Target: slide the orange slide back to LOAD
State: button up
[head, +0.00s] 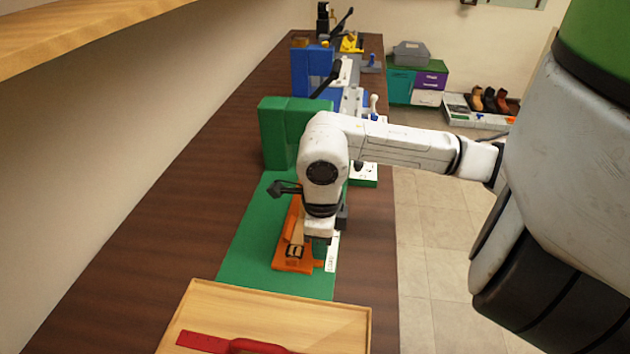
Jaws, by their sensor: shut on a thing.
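The orange slide (291,264) lies on the green base plate (257,228) of the fixture, in the lower middle of the head view. A light tan piece with dark marks (295,250) sits on it. My gripper (319,243) points down at the slide's right side and is shut on part of it. The fingertips and the gripped part are mostly hidden by my wrist. A white label strip (332,254) runs along the right edge of the plate. Its lettering is too small to read.
A green upright block (280,132) stands behind the plate. A wooden tray (265,307) with a red tool (230,345) lies in front. Blue and yellow fixtures stand farther along the bench. Bare brown bench top (165,215) is clear at left.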

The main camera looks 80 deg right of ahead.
jog(key=shift+s+a+f+b, duration=0.15)
jog(key=shift+a+b, duration=0.35)
jog(key=shift+a, duration=0.8)
jog(key=shift+s+a+r+b, duration=0.1)
jog(key=shift+a+b, duration=0.35)
jog(key=shift+a, duration=0.8)
jog(key=shift+o, duration=0.9)
jog(key=shift+a, duration=0.2)
jog(key=shift+o, duration=0.3)
jog(key=shift+a, duration=0.1)
jog(key=o, duration=0.5)
jog(key=shift+d+r+p, duration=0.2)
jog(key=shift+r+p, duration=0.2)
jog(key=shift+r, duration=0.4)
notch_tip(320, 180, up, 4)
jog(key=shift+r+p, duration=0.25)
jog(key=shift+p, duration=0.7)
